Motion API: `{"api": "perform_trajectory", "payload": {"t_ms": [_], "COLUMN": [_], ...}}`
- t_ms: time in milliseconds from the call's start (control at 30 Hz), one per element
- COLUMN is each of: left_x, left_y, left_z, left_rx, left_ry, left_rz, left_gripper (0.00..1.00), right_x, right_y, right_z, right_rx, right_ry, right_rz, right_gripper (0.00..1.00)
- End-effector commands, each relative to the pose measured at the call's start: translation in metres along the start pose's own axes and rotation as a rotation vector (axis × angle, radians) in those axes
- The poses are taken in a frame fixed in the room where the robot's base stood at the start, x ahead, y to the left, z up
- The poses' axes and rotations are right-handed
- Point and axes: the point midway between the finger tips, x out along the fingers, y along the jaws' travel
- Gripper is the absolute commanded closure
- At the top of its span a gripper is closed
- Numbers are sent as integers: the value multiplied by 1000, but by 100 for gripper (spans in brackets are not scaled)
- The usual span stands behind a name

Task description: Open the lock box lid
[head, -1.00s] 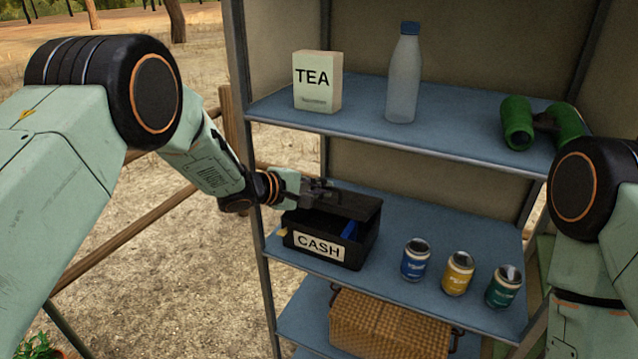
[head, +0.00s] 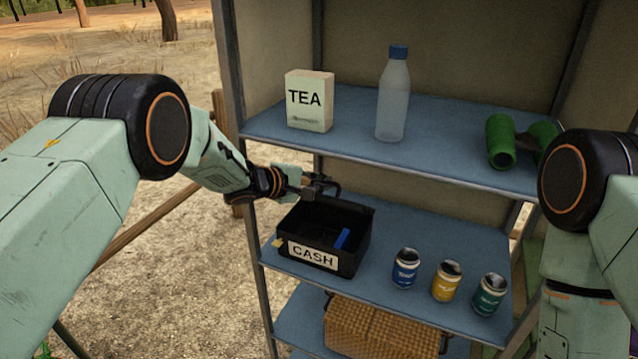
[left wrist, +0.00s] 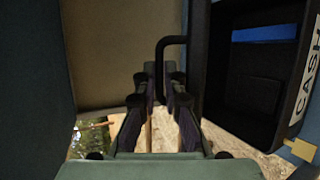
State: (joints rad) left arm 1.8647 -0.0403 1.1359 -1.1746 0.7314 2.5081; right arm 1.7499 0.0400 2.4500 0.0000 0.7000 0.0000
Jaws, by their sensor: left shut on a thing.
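The black lock box (head: 349,262), labelled CASH, stands on the middle shelf. Its lid (head: 352,208) is raised at the back, seen nearly edge-on, and the inside shows with a blue item (head: 342,239) in it. My left gripper (head: 318,187) is at the raised lid, shut on its dark handle. In the left wrist view the handle (left wrist: 162,62) rises from between the fingers (left wrist: 160,100), and the open box with its blue item (left wrist: 256,80) is at the right. My right gripper is out of view; only part of that arm shows.
Blue, yellow and green cans (head: 446,281) stand right of the box. The shelf above holds a tea box (head: 309,112), a bottle (head: 393,100) and green binoculars (head: 502,142). A wicker basket (head: 380,325) sits below. A shelf post (head: 238,130) stands close to my left arm.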

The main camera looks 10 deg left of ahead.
Motion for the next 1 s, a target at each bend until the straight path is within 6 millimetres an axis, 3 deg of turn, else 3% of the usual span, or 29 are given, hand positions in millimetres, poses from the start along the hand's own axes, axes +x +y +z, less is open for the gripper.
{"api": "perform_trajectory", "payload": {"t_ms": [367, 400, 500, 833, 1000], "left_x": [0, 0, 0, -2, -16], "left_y": [6, 6, 5, 3, 3], "left_z": [-1, -1, -1, -1, -2], "left_rx": [2, 2, 2, 0, -1], "left_ry": [1, 1, 1, 1, 3], "left_rz": [10, 10, 9, 6, 4], "left_gripper": [100, 89, 81, 81, 81], "right_x": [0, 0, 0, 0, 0], "right_y": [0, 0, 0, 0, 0], "right_z": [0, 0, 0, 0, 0], "right_rx": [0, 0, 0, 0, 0], "right_ry": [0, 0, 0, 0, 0], "right_rz": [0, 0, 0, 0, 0], "right_gripper": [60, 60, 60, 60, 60]}}
